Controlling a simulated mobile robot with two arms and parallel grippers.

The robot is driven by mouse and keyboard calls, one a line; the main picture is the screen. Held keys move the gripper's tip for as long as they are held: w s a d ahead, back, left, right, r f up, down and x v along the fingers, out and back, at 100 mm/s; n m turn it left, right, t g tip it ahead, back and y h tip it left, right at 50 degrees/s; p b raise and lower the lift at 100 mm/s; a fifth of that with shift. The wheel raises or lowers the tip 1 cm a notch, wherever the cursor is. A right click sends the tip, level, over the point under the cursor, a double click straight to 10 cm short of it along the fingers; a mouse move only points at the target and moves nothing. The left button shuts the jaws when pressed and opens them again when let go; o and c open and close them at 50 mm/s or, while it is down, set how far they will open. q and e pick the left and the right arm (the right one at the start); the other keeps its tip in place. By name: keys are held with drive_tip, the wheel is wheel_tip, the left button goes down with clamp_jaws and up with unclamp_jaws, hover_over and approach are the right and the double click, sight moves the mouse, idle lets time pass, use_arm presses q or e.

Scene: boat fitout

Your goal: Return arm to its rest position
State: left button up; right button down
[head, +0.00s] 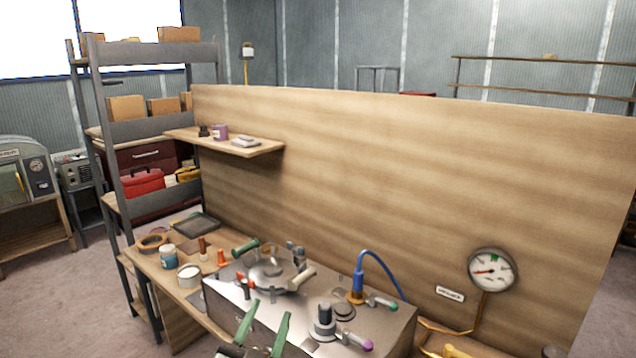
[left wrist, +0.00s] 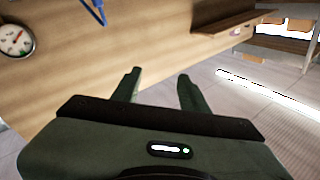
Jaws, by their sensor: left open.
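My left gripper (head: 263,330) is at the bottom of the head view, in front of the metal bench unit (head: 385,328). Its two green fingers are apart with nothing between them. In the left wrist view the same gripper (left wrist: 158,85) shows spread, empty fingers, with the wooden panel and floor beyond. My right gripper is not in view.
The metal unit carries a clear-lidded round vessel (head: 270,268), a blue hose fitting (head: 358,282) and several coloured-tip levers. A gauge (head: 492,270) hangs on the wooden panel (head: 420,170). Jars and a tape roll (head: 152,243) stand on the workbench at left. A shelf rack (head: 150,130) stands behind.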

use_arm(q)
drive_tip(key=s+a+f+n+g+y, duration=0.2)
drive_tip(key=s+a+f+g, duration=0.25)
drive_tip(key=f, duration=0.35)
drive_tip(key=s+a+f+n+g+y, duration=0.25)
drive_tip(key=s+a+f, duration=0.25)
drive_tip(key=f, duration=0.3)
drive_tip(key=s+a+f+g, duration=0.1)
drive_tip(key=s+f+g, duration=0.35)
drive_tip(key=s, duration=0.55)
drive_tip(key=s+a+f+g, duration=0.1)
drive_tip(key=s+f+g, duration=0.35)
drive_tip(key=s, duration=0.55)
wheel_tip(320, 180, down, 26)
drive_tip(key=r, duration=0.1)
drive_tip(key=s+a+f+g, duration=0.2)
drive_tip(key=s+a+f, duration=0.1)
drive_tip(key=s+f, duration=1.5)
drive_tip(key=shift+f+h, duration=0.15)
drive_tip(key=shift+h, duration=0.2)
